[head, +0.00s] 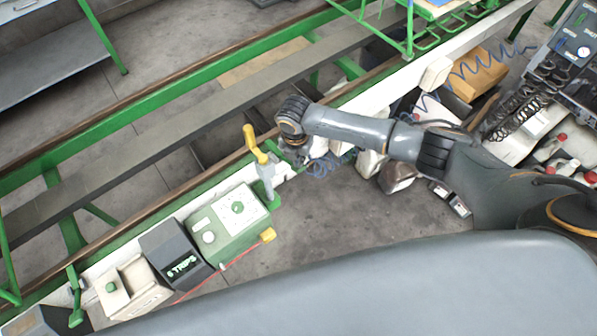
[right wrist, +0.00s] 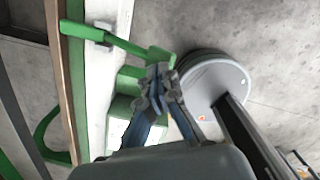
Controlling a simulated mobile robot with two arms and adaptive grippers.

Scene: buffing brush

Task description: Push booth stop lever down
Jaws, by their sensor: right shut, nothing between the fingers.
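A lever with a yellow handle (head: 255,145) stands upright on a grey bracket beside the white rail in the head view. A green lever (right wrist: 118,40) on a white mount shows in the right wrist view, its broad end close to my fingertips. No label tells which one is the booth stop lever. My right gripper (head: 299,160) points down just right of the yellow handle, partly hidden by my wrist. In the right wrist view my right gripper (right wrist: 160,88) is shut and empty; whether it touches the green lever I cannot tell. My left gripper is out of view.
A green box with a white dial plate (head: 238,208), a dark counter box (head: 176,252) and a cream button box (head: 133,289) line the rail. A round grey disc (right wrist: 216,82) lies close right of the fingers in the wrist view. Grey floor (head: 330,225) is clear.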

